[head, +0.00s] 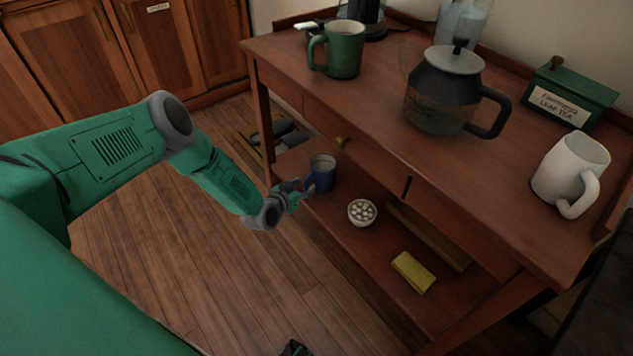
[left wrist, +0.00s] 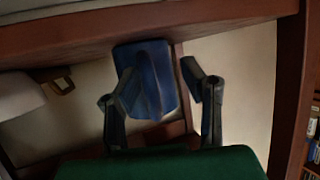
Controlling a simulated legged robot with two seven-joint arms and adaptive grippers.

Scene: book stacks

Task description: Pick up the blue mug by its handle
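The blue mug (head: 321,174) stands upright on the lower shelf of the wooden table, near its left end. My left gripper (head: 297,190) is just left of the mug in the head view. In the left wrist view the blue mug (left wrist: 165,62) is between and beyond the fingers, its handle (left wrist: 150,88) toward the camera. The left gripper's fingers (left wrist: 162,100) are spread apart, with a gap on each side of the handle. A small dark part at the bottom edge of the head view looks like the tip of my right gripper (head: 294,348); its fingers are cut off.
The table (head: 385,125) overhangs the shelf. A bowl of white pieces (head: 362,212) and a yellow block (head: 412,272) are right of the mug. A green mug (head: 345,50), a coffee pot (head: 442,92), a white mug (head: 570,168) and a tea box (head: 568,96) stand on top.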

